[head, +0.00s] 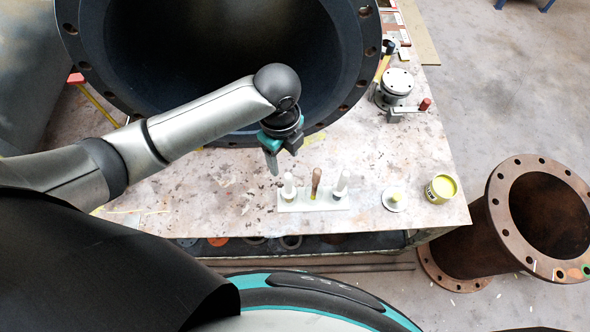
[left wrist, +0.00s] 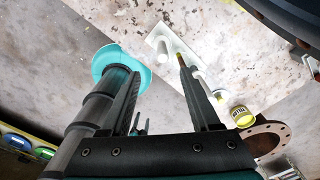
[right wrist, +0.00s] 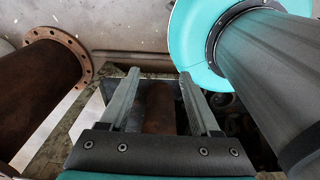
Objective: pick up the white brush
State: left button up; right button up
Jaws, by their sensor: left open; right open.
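A white rack (head: 315,204) lies near the front edge of the worktable. Two upright white pieces stand on it, one at the left (head: 288,186) and one at the right (head: 342,184). A brown-handled tool (head: 316,181) stands between them. I cannot tell for sure which white piece is the white brush. In the left wrist view the rack (left wrist: 153,36) and one white piece (left wrist: 163,48) lie beyond the fingertips, partly hidden by a finger. My left gripper (head: 281,160) is open, empty and above the table, just behind the rack's left end. My right gripper (right wrist: 160,74) is open and empty, away from the rack.
A large black-lined flanged pipe (head: 366,60) fills the back of the table. A yellow can (head: 440,188) and a white disc (head: 394,200) stand right of the rack. A small grey flanged part (head: 397,82) is farther back. A rusty pipe (head: 478,235) stands on the floor at the right.

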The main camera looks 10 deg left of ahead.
aim_at(285, 177)
pick_arm(q)
jog(key=shift+a+r, duration=0.15)
jog(key=f+b, duration=0.2)
jog(key=f, duration=0.4)
jog(key=shift+s+f, duration=0.1)
jog(key=shift+s, duration=0.1)
notch_tip(285, 177, down, 3)
jog(key=shift+r+b, duration=0.15)
jog(key=shift+b, duration=0.15)
jog(key=shift+w+f, duration=0.1)
jog(key=shift+f, duration=0.7)
jog(key=f, duration=0.1)
jog(key=f+b, duration=0.1)
jog(key=d+f, duration=0.1)
jog(key=shift+w+f+b, duration=0.25)
jog(key=shift+b, duration=0.1)
jog(key=shift+a+f, duration=0.1)
jog(key=shift+f, duration=0.4)
jog(key=shift+c, duration=0.4)
grip_shut()
pick_arm(e)
jog(key=f, duration=0.2)
jog(key=s+f, duration=0.1)
jog(key=f, duration=0.1)
jog(key=shift+a+f, duration=0.2)
